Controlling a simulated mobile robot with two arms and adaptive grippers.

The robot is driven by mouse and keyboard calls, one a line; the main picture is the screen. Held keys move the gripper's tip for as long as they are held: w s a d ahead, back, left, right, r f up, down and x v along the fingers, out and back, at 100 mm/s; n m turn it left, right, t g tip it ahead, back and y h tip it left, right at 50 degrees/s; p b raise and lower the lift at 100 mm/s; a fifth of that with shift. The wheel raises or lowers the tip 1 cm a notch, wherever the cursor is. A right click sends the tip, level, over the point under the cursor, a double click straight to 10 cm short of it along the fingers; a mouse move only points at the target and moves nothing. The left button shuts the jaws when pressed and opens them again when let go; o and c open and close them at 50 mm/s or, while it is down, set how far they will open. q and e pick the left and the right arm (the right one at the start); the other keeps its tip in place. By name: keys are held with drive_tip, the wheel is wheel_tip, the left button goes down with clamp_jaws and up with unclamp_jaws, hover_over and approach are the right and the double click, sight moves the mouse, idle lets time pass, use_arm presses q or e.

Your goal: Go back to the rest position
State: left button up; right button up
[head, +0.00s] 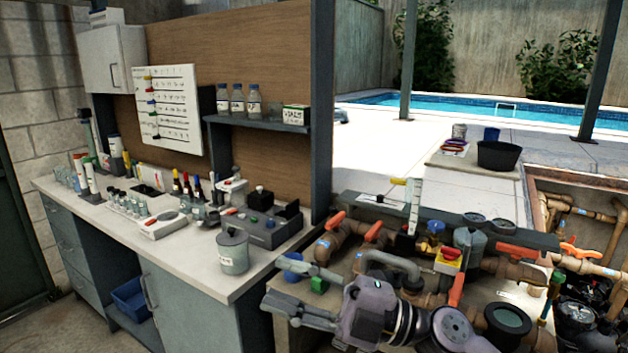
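My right gripper (273,283) is in the lower middle of the head view, its arm coming in from the bottom right. Its two grey fingers point left and are spread apart, with nothing held between them. It is in front of the pipework bench, just right of the front corner of the worktop, and hides part of the pipes and the bench. My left gripper is not in view.
The worktop (190,270) on the left carries a grey lidded pot (232,252) near its front edge, bottles and test equipment. Brown pipes (340,240) with orange-handled valves (516,251) crowd the right side. An open pit lies at far right; paving (385,150) beyond is mostly clear.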

drive_tip(key=w+d+f+m+t+h, duration=0.3)
drive_tip(key=d+m+t+h, duration=0.4)
drive_tip(key=m, duration=0.4)
drive_tip(key=w+d+f+m+t+h, duration=0.4)
drive_tip(key=d+m+t+h, duration=0.15)
drive_tip(key=m+t, duration=0.4)
drive_tip(key=s+d+f+m+g+h, duration=0.3)
drive_tip(key=d+f+h, duration=0.1)
drive_tip(key=f, duration=0.4)
drive_tip(key=s+d+f+m+g+h, duration=0.2)
drive_tip(key=d+f+m+g+h, duration=0.15)
drive_tip(key=f, duration=0.45)
drive_tip(key=s+d+f+m+g, duration=0.1)
drive_tip(key=s+d+f+g, duration=0.1)
drive_tip(key=s+f+g, duration=0.55)
drive_tip(key=s+d+f+m+g, duration=0.1)
drive_tip(key=s+d+f+g, duration=0.1)
drive_tip(key=s+f, duration=0.95)
drive_tip(key=s+f+g, duration=0.1)
drive_tip(key=s+f, duration=0.2)
drive_tip(key=f, duration=0.9)
drive_tip(key=s+f+g, duration=0.1)
drive_tip(key=s+f, duration=0.2)
drive_tip(key=f, duration=1)
drive_tip(key=s+d+f+h, duration=0.1)
drive_tip(key=s+d+f, duration=0.2)
drive_tip(key=s+f, duration=1.1)
drive_tip(key=shift+s+n+g, duration=0.3)
drive_tip(key=shift+s+g, duration=0.15)
drive_tip(key=shift+s, duration=0.75)
